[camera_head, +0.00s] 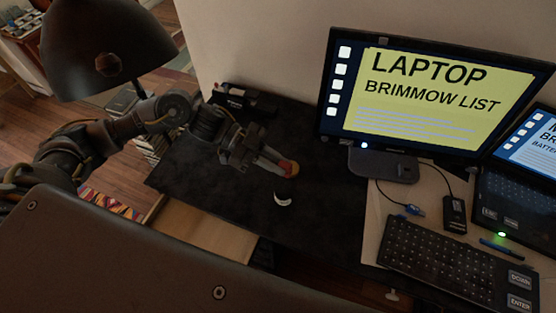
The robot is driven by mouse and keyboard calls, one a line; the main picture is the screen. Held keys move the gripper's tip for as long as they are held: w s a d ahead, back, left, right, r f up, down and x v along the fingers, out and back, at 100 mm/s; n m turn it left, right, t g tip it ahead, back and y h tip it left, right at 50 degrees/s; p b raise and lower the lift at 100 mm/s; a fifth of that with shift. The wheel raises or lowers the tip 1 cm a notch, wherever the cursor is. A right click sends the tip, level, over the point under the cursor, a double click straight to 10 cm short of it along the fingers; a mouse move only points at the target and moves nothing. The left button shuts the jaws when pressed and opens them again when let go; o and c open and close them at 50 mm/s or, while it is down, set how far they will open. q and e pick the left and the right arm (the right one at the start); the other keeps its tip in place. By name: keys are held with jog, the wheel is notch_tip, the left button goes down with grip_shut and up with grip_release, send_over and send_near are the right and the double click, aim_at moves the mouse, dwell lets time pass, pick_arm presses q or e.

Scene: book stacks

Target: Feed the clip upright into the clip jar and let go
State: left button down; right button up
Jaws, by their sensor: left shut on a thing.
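My left gripper (279,166) reaches in from the left over the dark desk. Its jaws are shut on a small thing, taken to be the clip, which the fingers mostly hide. Red and orange show at the fingertips, and I cannot tell whether this is the clip or part of the fingers. A small pale crescent (282,199) shows on the dark surface just below and apart from the fingertips. I cannot tell whether it is the clip jar's rim; no other jar can be made out. My right gripper is out of view.
A monitor (430,95) stands on its base (384,166) to the right. A keyboard (450,263), a laptop (520,200) and a small black device (454,213) with cables lie further right. Dark items (243,99) sit at the desk's back left. The dark desk (215,200) is mostly clear.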

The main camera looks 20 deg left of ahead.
pick_arm(q)
notch_tip(320, 180, down, 8)
jog(key=b, duration=0.4)
jog(key=shift+f+b, duration=0.25)
jog(key=shift+b, duration=0.15)
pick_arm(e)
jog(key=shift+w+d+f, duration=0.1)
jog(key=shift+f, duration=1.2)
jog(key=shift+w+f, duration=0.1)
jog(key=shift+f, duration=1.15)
pick_arm(q)
jog(key=c, duration=1.3)
grip_release()
jog(key=shift+a, duration=0.1)
